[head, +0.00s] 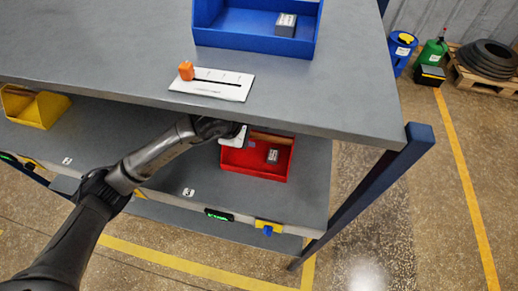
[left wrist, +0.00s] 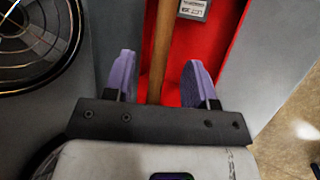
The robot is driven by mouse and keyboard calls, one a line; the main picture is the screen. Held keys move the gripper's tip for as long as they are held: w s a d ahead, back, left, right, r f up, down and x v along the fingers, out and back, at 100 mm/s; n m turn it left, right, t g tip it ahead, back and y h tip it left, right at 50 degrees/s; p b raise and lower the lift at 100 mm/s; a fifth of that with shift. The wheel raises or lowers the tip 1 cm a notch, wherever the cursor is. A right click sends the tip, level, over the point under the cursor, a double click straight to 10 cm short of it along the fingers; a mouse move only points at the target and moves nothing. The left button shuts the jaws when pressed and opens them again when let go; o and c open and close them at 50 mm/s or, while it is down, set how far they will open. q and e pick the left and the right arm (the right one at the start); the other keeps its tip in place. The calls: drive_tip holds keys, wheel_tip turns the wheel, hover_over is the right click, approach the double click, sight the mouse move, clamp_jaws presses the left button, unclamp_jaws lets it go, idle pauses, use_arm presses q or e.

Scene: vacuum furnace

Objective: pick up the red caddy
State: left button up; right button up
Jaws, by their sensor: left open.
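The red caddy (head: 257,160) sits on the lower shelf, under the front edge of the worktop. It has a wooden handle bar (head: 272,138) and holds a small grey labelled box (head: 273,156). In the left wrist view the red caddy (left wrist: 228,25) is close, with the wooden handle (left wrist: 162,40) running between my finger pads. My left gripper (left wrist: 160,82) is open, one purple pad on each side of the handle with gaps showing. In the head view my left gripper (head: 236,137) is at the caddy's back left, partly hidden. My right gripper is not in view.
The worktop (head: 110,55) overhangs the lower shelf (head: 305,190). On it stand a blue bin (head: 255,40) and a white card (head: 212,84) with an orange piece (head: 186,71). A yellow bin (head: 35,108) is at the left. A round black grille (left wrist: 38,40) lies beside my gripper.

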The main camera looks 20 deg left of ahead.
sight(258, 136)
use_arm(q)
drive_tip(key=shift+x, duration=2.7)
drive_tip(key=shift+s, duration=0.1)
clamp_jaws()
